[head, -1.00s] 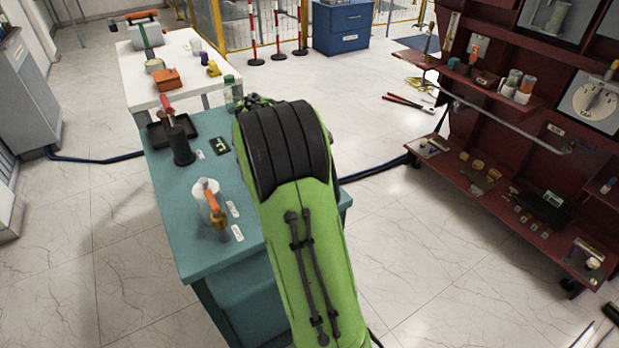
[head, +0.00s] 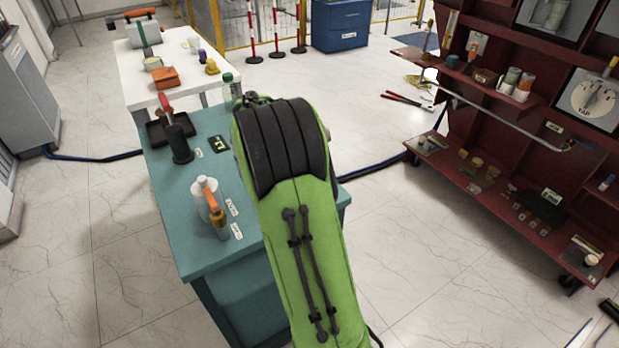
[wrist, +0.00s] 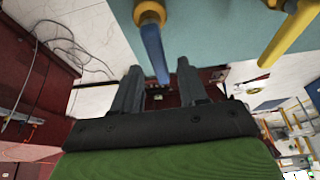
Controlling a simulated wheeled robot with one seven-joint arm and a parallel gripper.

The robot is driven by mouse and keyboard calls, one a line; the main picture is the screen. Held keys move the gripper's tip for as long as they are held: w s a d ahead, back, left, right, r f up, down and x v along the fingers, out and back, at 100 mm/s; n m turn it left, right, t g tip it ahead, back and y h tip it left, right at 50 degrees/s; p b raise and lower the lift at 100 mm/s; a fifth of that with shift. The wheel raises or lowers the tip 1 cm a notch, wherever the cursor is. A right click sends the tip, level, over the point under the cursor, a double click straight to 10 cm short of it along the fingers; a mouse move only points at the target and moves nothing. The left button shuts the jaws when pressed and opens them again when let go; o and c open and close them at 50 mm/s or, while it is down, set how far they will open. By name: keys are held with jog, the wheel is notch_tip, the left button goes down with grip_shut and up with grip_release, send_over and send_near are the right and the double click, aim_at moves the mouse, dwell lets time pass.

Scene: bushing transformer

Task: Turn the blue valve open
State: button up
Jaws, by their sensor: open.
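The blue valve handle (wrist: 154,48) shows in the wrist view, fixed to a round yellow-orange fitting (wrist: 148,12) at the top edge. My gripper (wrist: 159,68) is open, with its two grey fingers spread. In the picture the free end of the blue handle lies between the fingers, nearer the right one. I cannot tell whether either finger touches it. In the head view my own green arm hides the gripper, and I cannot make out the blue valve.
A yellow handle (wrist: 292,30) is right of the blue one in the wrist view. The teal bench (head: 185,225) holds a white cylinder with an orange part (head: 212,205) and a black cylinder (head: 180,145).

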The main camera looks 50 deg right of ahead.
jog(key=p+v, duration=0.6)
jog(key=v, duration=0.9)
jog(key=shift+r, duration=0.4)
jog(key=shift+a, duration=0.15)
jog(key=s+a+r+n+t+y+p, duration=0.1)
jog(key=s+a+r+n+t, duration=0.15)
jog(key=a+n, duration=0.25)
jog(key=s+a+r+n+t+y+p, duration=0.1)
jog(key=s+a+r+n+t, duration=0.1)
jog(key=s+a+r+n, duration=0.25)
jog(key=s+a+f+n+t+y+p, duration=0.1)
jog(key=s+a+f+n+t+y, duration=0.1)
jog(key=s+a+n, duration=0.8)
jog(key=a+f+n, duration=0.1)
jog(key=a+n, duration=0.1)
jog(key=a, duration=0.1)
jog(key=shift+f, duration=0.25)
